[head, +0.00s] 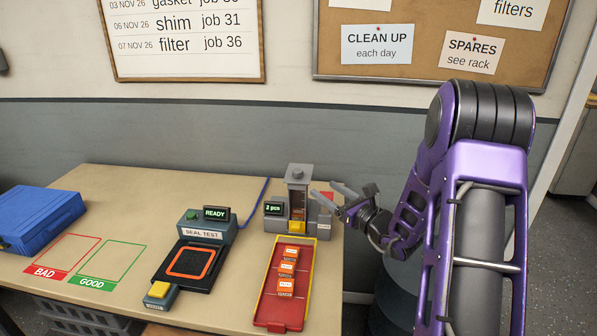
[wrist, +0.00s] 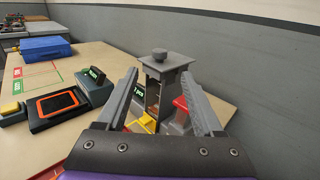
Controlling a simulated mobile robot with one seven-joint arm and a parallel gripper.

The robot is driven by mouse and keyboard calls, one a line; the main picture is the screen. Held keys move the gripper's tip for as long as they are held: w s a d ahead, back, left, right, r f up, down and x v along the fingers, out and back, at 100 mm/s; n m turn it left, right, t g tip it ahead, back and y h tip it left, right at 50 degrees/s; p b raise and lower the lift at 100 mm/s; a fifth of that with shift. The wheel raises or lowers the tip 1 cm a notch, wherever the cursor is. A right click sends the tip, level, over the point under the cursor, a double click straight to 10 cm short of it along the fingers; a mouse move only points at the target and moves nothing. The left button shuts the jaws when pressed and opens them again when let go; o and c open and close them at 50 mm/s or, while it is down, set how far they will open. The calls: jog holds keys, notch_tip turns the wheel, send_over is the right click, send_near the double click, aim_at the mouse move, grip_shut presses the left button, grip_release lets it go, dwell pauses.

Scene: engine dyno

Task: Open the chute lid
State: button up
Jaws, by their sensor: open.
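The chute (head: 298,205) is a small upright tower with a clear front at the back of the table. Its grey lid (head: 299,173) with a round knob sits flat on top, closed. The lid also shows in the wrist view (wrist: 167,64), with its knob upright. My gripper (head: 322,196) is open and empty, just right of the chute and below lid height. In the wrist view, its two fingers (wrist: 160,75) show on either side of the tower, which stands beyond them. I cannot tell the exact gap to the lid.
A red tray (head: 270,310) with several orange-and-white packets lies in front of the chute. A counter display (head: 274,208) reads "2 pcs". The seal tester (head: 207,228) reads "READY". A blue case (head: 40,220) is at far left. A red part (wrist: 181,108) stands right of the chute.

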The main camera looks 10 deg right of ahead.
aim_at(301, 174)
jog(key=x, duration=1.3)
jog(key=shift+w+p, duration=0.15)
jog(key=shift+p, duration=0.25)
grip_shut()
dwell(0.6)
